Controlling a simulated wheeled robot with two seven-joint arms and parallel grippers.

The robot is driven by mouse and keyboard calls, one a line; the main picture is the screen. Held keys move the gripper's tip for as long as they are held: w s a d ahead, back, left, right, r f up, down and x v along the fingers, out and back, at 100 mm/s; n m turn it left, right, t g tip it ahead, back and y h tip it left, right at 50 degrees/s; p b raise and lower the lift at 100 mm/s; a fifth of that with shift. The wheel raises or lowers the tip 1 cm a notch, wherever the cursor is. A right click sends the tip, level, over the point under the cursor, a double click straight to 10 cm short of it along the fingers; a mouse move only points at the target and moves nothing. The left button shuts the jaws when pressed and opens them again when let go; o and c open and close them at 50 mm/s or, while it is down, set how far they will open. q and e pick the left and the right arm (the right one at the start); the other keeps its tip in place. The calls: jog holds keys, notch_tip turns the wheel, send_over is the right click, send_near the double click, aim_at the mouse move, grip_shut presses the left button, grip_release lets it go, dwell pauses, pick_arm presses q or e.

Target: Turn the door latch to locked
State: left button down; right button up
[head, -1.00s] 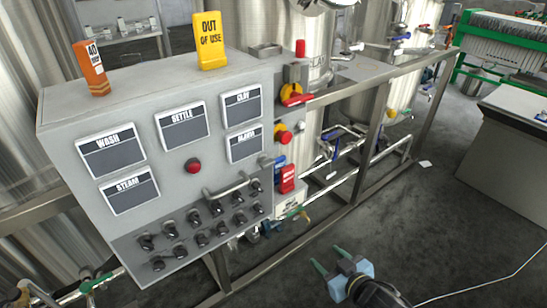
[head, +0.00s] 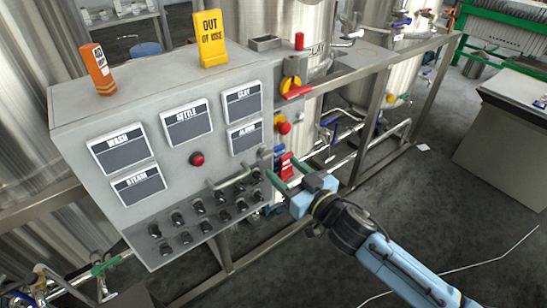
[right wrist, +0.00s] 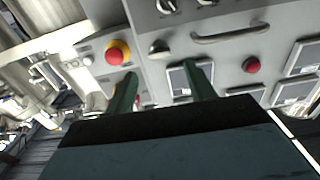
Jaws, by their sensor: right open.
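The grey control cabinet (head: 80,125) stands at left, its front door carrying a bar handle (head: 232,170). A small grey knob (head: 264,151) near the front's right edge may be the door latch; I cannot read its position. In the right wrist view a rounded metallic knob (right wrist: 159,48) shows just beyond the fingers. My right gripper (head: 281,166) is open, its green fingers pointing at the cabinet's right edge. The right wrist view shows the fingers apart with nothing between them (right wrist: 160,75). I cannot tell whether they touch anything. My left gripper is out of view.
Beside the fingers are a red-and-yellow stop button (head: 283,126) and a red padlock-like tag (head: 286,165). Above is a red-and-yellow rotary switch (head: 292,85). Several black knobs (head: 200,207) line the lower front. A steel frame (head: 372,110) runs behind; open floor lies right.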

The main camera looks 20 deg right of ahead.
aim_at(269, 155)
jog(key=shift+x, duration=2.6)
jog(key=shift+c, duration=0.4)
jog(key=c, duration=0.9)
